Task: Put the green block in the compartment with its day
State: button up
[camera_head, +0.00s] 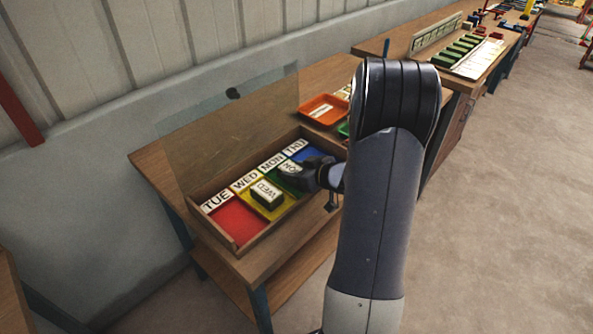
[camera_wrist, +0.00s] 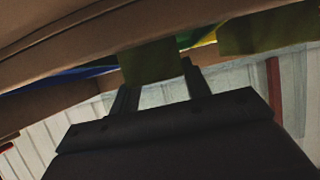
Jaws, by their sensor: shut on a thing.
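A wooden tray (camera_head: 246,250) on the table has compartments labelled TUE (red), WED (yellow), MON (green) and THU (blue). My gripper (camera_head: 303,178) is over its right half and shut on the green block (camera_head: 289,170), at the green MON compartment (camera_head: 273,181). The block's white label is partly hidden and starts with what looks like "HO". I cannot tell if the block touches the tray floor. In the wrist view, the green block (camera_wrist: 151,63) sits between both fingers. A second block (camera_head: 267,196) with a white label, seemingly "CLEAN", sits in the yellow WED compartment.
An orange tray (camera_head: 323,109) with a white card stands on the table behind the day tray, and part of a green tray shows beside my arm. A clear panel (camera_head: 235,110) stands along the wall side. Another bench (camera_head: 450,45) with green blocks is farther back.

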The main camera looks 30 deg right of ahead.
jog(key=shift+f, duration=0.15)
jog(key=o, duration=1)
jog(key=shift+s+d+r, duration=0.15)
jog(key=shift+s+r, duration=0.05)
jog(key=shift+r, duration=0.15)
jog(key=p+v, duration=0.1)
jog(key=v, duration=1)
jog(key=shift+s, duration=0.25)
